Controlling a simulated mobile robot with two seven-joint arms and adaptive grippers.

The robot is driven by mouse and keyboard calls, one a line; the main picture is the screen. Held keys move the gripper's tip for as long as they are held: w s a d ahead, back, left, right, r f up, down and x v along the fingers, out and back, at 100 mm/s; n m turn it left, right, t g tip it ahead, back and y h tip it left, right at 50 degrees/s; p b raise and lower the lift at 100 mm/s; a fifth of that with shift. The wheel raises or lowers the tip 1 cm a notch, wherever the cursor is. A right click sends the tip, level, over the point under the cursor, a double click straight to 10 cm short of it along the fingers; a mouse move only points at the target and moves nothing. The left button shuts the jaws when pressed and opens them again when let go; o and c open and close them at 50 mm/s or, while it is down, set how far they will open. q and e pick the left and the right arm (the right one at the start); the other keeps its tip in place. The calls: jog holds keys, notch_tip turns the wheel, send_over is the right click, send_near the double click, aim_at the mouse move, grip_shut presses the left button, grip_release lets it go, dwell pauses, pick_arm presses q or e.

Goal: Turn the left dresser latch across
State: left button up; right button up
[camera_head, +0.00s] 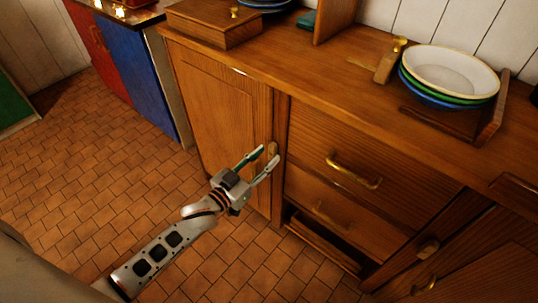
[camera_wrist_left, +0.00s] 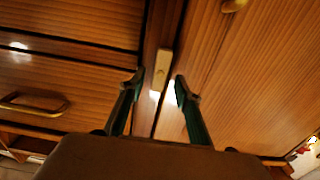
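The left dresser latch (camera_head: 272,149) is a small pale wooden bar on the post between the left door (camera_head: 222,112) and the drawers. In the left wrist view the latch (camera_wrist_left: 163,68) stands upright, lengthwise along the post, with a small round pin on it. My left gripper (camera_head: 268,157) is open and empty in front of the door edge, its fingertips close to the latch. In the wrist view the gripper (camera_wrist_left: 157,88) has one finger on each side of the latch's line, with the latch just beyond the tips. Contact cannot be told. My right gripper is out of view.
Brass-handled drawers (camera_head: 370,165) lie right of the latch. Another wooden latch (camera_head: 428,248) is at lower right. The dresser top (camera_head: 330,75) holds a wooden box (camera_head: 213,24) and stacked bowls (camera_head: 450,72). The tiled floor (camera_head: 90,165) at left is clear.

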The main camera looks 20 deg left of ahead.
pick_arm(q)
jog(key=shift+x, duration=0.8)
grip_shut()
jog(key=shift+d+m, duration=0.1)
jog(key=shift+m, duration=0.3)
jog(key=m+p, duration=0.1)
jog(key=m, duration=0.1)
jog(key=shift+m, duration=0.4)
jog(key=m, duration=0.5)
jog(key=shift+s+d+f, duration=0.15)
jog(key=shift+d, duration=0.05)
jog(key=m, duration=0.5)
jog(key=shift+d+f+m, duration=0.1)
jog(key=shift+f+m, duration=0.15)
jog(key=shift+m, duration=0.15)
jog(key=shift+f+m+b, duration=0.1)
jog(key=shift+m+b, duration=0.45)
jog(key=shift+m, duration=1.15)
